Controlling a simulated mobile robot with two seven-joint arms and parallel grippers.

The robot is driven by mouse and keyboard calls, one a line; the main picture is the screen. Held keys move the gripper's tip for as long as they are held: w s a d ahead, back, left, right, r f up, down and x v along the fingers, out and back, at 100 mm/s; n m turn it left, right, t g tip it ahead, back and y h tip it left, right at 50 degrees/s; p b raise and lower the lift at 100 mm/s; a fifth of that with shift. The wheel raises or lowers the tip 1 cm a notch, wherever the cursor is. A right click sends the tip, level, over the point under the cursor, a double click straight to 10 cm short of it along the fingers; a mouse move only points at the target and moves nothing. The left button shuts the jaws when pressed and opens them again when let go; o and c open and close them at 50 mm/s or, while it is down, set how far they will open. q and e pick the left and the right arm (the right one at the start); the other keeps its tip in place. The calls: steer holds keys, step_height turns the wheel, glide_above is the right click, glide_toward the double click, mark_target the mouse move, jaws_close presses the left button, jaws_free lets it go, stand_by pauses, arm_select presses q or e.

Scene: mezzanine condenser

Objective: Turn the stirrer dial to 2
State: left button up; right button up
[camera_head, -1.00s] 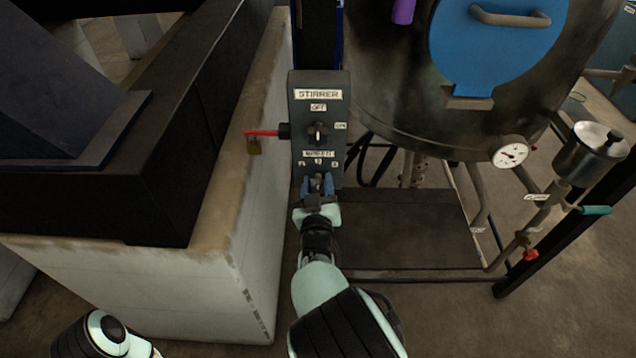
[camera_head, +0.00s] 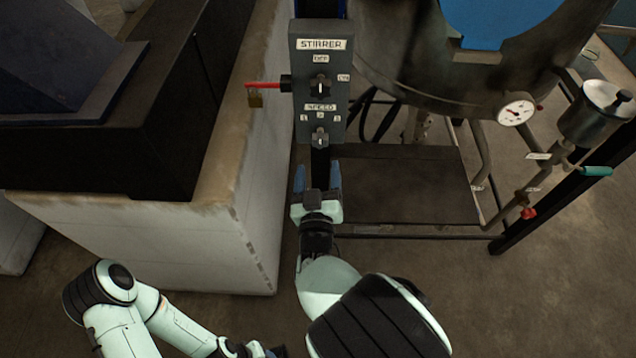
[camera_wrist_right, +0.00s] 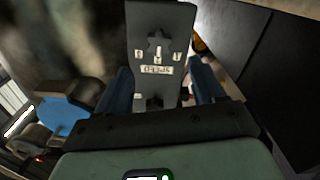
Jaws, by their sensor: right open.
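The grey stirrer panel (camera_head: 300,62) has a lower speed dial (camera_head: 320,137) below small labels. The dial also shows in the upside-down right wrist view (camera_wrist_right: 158,43). Its pale mark appears to point at the middle label; the numbers are too small to read surely. My right gripper (camera_head: 317,178) is open and empty, just below the dial and clear of it. Its two blue fingers are spread in the right wrist view (camera_wrist_right: 162,85), with the panel's end between them. My left gripper (camera_head: 258,349) is low at the bottom edge, partly cut off; its jaws cannot be made out.
Above the speed dial is an off/on switch (camera_head: 320,87). A pale plinth (camera_head: 235,235) stands left. The steel vessel (camera_head: 415,70) with a gauge (camera_head: 516,108) stands right.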

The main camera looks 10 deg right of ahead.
arm_select(q)
steer(key=shift+w+r, duration=0.1)
steer(key=shift+r, duration=0.05)
arm_select(e)
steer(key=shift+v, duration=1.55)
